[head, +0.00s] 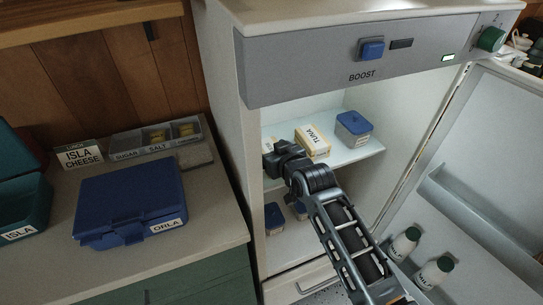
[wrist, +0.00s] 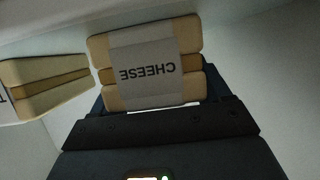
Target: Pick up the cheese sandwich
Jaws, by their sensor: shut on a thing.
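The cheese sandwich (wrist: 145,62) fills the top middle of the wrist view, with a pale band reading CHEESE upside down. My gripper (wrist: 155,104) is shut on it. The tuna sandwich (head: 312,142) lies on that shelf just right of my gripper. A banded sandwich (wrist: 42,86), with a letter T partly showing, stands at the left of the wrist view, apart from the held one.
A blue-lidded tub (head: 354,127) stands on the upper fridge shelf (head: 352,156). The open fridge door (head: 480,170) holds bottles (head: 404,243). On the counter are a closed blue ORLA box (head: 130,200), an open teal ISLA box (head: 22,205), an ISLA CHEESE card (head: 80,155) and a condiment tray (head: 157,147).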

